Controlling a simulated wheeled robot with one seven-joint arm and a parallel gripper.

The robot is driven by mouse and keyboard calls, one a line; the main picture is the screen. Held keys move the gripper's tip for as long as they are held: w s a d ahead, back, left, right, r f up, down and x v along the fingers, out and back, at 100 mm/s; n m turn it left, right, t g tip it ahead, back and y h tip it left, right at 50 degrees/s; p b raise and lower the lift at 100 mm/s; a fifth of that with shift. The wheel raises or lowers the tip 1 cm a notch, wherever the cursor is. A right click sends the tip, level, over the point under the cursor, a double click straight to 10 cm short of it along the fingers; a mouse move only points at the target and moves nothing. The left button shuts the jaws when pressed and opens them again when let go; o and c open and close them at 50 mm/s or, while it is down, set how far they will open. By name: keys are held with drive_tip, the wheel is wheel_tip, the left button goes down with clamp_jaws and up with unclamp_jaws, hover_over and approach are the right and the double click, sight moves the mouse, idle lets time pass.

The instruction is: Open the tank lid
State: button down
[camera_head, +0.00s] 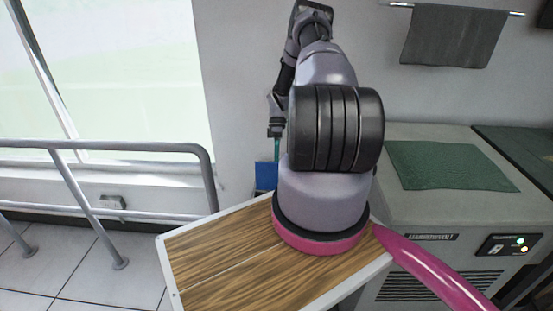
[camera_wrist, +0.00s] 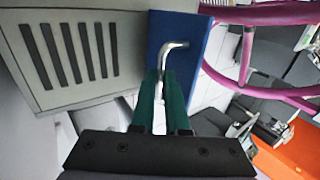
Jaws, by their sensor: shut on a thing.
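A bent metal handle (camera_wrist: 174,46) stands out from a blue panel (camera_wrist: 197,72) in the wrist view. The green fingers of my gripper (camera_wrist: 162,74) are shut on the handle's lower part, which is mostly hidden between them. In the head view, my gripper (camera_head: 276,152) points down beside the blue panel (camera_head: 266,176), beyond the wooden surface; the handle is too small to make out there. I cannot tell from these views whether the blue panel is the tank lid itself or whether it stands ajar.
A grey slotted cabinet (camera_wrist: 75,60) is left of the blue panel in the wrist view. A wood-topped table (camera_head: 215,265) lies in front in the head view. A metal railing (camera_head: 110,146) is at left; a grey machine with a green mat (camera_head: 445,165) is at right.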

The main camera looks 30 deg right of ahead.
drive_tip(key=shift+s+f, duration=0.15)
drive_tip(key=shift+s, duration=0.05)
drive_tip(key=c, duration=0.9)
unclamp_jaws()
drive_tip(key=shift+w, duration=0.1)
wheel_tip(320, 180, up, 10)
drive_tip(key=shift+r, duration=0.1)
